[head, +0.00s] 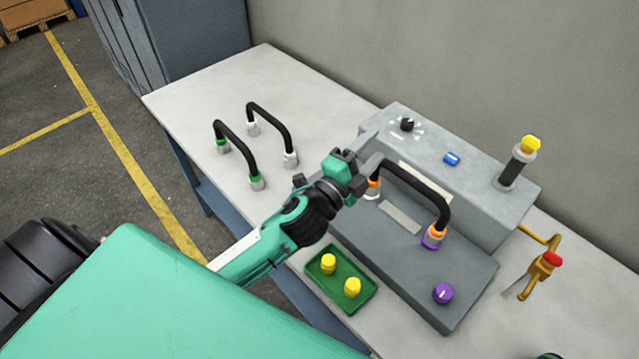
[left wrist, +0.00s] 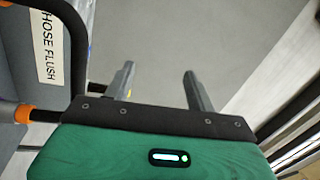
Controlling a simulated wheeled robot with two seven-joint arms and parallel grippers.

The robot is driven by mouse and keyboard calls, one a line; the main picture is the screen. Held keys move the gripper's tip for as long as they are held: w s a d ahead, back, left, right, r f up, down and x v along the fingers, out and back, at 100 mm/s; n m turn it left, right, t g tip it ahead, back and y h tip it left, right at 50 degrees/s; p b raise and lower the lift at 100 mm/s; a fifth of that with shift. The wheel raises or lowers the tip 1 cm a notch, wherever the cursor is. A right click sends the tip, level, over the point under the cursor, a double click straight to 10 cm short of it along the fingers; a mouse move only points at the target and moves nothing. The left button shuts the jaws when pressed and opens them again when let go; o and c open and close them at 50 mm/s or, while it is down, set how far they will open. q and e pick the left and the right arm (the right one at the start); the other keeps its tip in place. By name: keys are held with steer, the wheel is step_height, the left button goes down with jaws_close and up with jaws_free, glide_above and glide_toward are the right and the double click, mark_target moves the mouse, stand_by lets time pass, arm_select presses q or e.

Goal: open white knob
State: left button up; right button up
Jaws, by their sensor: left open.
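A white fitting (head: 372,195) lies under the orange hose end at the left of the dark grey panel (head: 400,255), partly hidden by my left gripper. My left gripper (head: 364,160) is open at the left side of the grey machine, beside the black hose (head: 425,188). In the left wrist view the jaws (left wrist: 158,85) are apart with nothing between them. A purple knob (head: 443,293) with a white mark sits on the panel's right. A black knob (head: 407,124) with white marks sits on the rear box. My right gripper is not in view.
Two black hoses with green (head: 238,150) and white (head: 272,130) ends stand on the table's left. A green tray (head: 335,298) holds yellow plugs. A yellow-capped lever (head: 516,165) and brass valve (head: 541,268) with red knob are at the right. The far left tabletop is clear.

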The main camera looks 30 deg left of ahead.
arm_select(q)
steer(key=s+d+r+m+g+h, duration=0.2)
steer(key=d+m+g+h, duration=0.5)
steer(key=m, duration=0.8)
steer(key=s+d+r+m+g+h, duration=0.2)
steer(key=d+m+g+h, duration=0.5)
steer(key=m, duration=0.7)
steer(key=w+a+f+m+g+y, duration=0.2)
steer(key=a+f+m+g+y, duration=0.3)
steer(key=a+f+m+y, duration=0.6)
steer(key=w+a+y, duration=0.4)
steer(key=a+y, duration=0.4)
steer(key=a, duration=0.7)
steer(key=shift+m, duration=0.4)
step_height(320, 180, down, 12)
steer(key=p, duration=0.4)
steer(key=shift+a+r+p, duration=0.1)
steer(key=shift+r+p, duration=0.15)
steer(key=shift+p, duration=0.1)
steer(key=shift+w+f+y, duration=0.1)
steer(key=shift+f+y, duration=0.2)
steer(key=shift+f, duration=0.5)
